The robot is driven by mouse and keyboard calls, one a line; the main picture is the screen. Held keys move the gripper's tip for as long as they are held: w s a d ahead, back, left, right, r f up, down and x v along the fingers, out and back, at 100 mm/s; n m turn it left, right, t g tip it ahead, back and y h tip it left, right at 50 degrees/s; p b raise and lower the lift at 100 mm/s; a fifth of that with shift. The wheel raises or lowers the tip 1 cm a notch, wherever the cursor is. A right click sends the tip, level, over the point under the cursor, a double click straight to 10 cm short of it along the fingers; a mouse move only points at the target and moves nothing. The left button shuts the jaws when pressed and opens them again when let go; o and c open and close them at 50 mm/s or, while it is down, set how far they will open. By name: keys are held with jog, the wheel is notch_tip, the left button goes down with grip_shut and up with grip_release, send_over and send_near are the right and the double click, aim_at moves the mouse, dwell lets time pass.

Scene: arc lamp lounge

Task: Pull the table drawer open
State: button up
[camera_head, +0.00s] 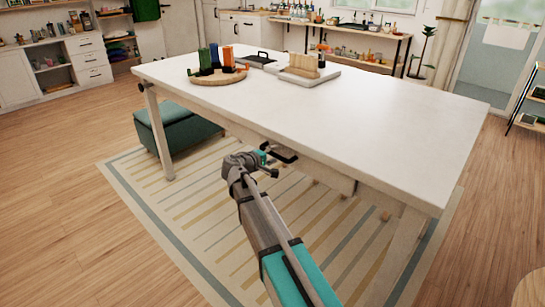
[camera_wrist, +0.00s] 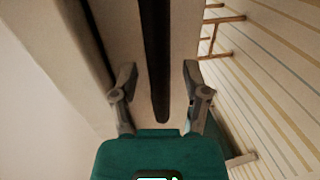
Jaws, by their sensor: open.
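The white table (camera_head: 390,110) stands across the middle of the head view. The drawer front (camera_head: 325,175) lies under its near long edge, and my gripper (camera_head: 279,153) hides part of it. In the wrist view the pale drawer front (camera_wrist: 118,35) carries a long dark bar handle (camera_wrist: 155,45). The two fingers of my gripper (camera_wrist: 158,68) are apart, one on each side of the handle, and the handle runs between them. I cannot tell whether either finger touches it. The drawer looks closed.
On the tabletop are a round board with coloured items (camera_head: 217,77), a tray (camera_head: 308,77) and a dark-topped box (camera_head: 262,59). A green ottoman (camera_head: 178,128) stands by the left table leg. A striped rug (camera_head: 195,215) lies underneath. The wooden floor (camera_head: 60,200) at left is clear.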

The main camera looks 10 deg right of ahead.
jog(key=shift+w+d, duration=0.1)
grip_shut()
jog(key=shift+a, duration=0.2)
jog(key=shift+d, duration=0.2)
